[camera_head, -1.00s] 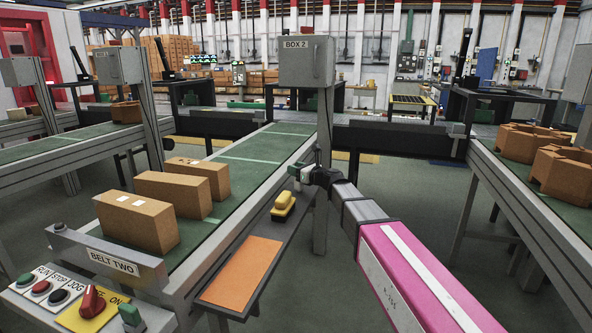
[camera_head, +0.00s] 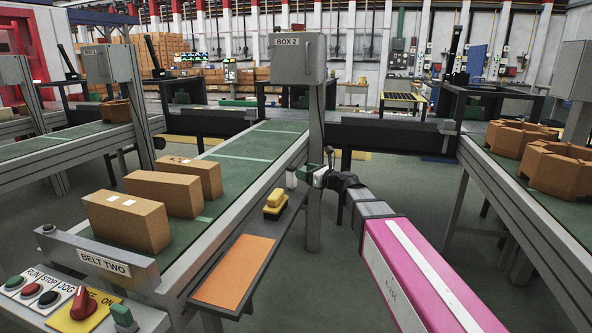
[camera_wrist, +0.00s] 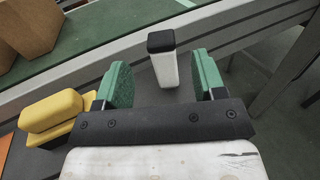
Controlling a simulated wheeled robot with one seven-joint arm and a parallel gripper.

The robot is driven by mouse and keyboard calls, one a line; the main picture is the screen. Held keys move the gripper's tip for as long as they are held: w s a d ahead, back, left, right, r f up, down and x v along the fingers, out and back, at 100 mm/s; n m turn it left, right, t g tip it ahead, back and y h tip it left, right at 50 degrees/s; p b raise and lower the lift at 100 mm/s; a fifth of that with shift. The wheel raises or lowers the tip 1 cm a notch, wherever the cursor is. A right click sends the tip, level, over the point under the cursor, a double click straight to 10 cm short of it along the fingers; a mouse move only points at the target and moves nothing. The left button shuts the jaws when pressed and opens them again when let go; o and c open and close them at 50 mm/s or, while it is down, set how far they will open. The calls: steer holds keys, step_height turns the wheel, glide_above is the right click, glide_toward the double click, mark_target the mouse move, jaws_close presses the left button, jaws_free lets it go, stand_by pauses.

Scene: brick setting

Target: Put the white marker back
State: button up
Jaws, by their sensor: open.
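The white marker (camera_head: 291,178) stands upright near the far end of the narrow grey side shelf (camera_head: 270,238) along belt two. In the wrist view the marker (camera_wrist: 163,68) is a white block with a black top, seen ahead between the fingers. My gripper (camera_head: 314,172) is just right of the marker in the head view. In the wrist view my gripper (camera_wrist: 161,76) has its two green fingers spread apart, with gaps on both sides of the marker. Neither finger touches it. The marker's foot is partly hidden in the head view.
A yellow block with a dark base (camera_head: 275,203) sits on the shelf, nearer than the marker. An orange mat (camera_head: 234,271) lies closer still. Brown boxes (camera_head: 127,221) stand on the green belt. A grey post with the BOX 2 housing (camera_head: 297,58) rises close behind my gripper.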

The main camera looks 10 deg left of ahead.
steer(key=s+d+f+n+g+h, duration=0.2)
steer(key=s+d+f+n+h, duration=0.3)
steer(key=d+f, duration=0.4)
steer(key=s+d+f+n+g+h, duration=0.2)
steer(key=s+d+f+n, duration=0.2)
steer(key=d+f+n, duration=0.45)
steer(key=s+d+f+n+g+h, duration=0.2)
steer(key=s+d+f+n+h, duration=0.2)
steer(key=d, duration=0.5)
steer(key=s+d+f+n+g+h, duration=0.2)
steer(key=s+d+f+n+h, duration=0.3)
steer(key=s+d+f, duration=0.3)
step_height(320, 180, down, 2)
steer(key=shift+d+n, duration=0.45)
steer(key=shift+d, duration=0.5)
